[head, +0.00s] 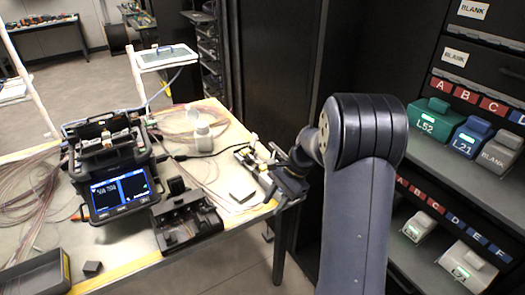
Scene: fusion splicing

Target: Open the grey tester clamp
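My arm reaches across the right side of the head view, and my gripper (268,178) is at the right edge of the workbench. It is small and dark here, and I cannot tell whether its fingers are open or shut. Just left of it lies a small grey and black device with yellow parts (248,156), partly hidden by the gripper. I cannot make out for certain which part is the grey tester clamp, or whether a clamp is open. I cannot tell whether the gripper touches the device.
A fusion splicer with a lit screen (122,193) stands on the workbench (130,262). In front is a black tool (185,220); a small dark block (242,188) lies near the gripper. A white bottle (201,134) and fibre coils lie behind. A shelf rack (440,265) with cassettes stands right.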

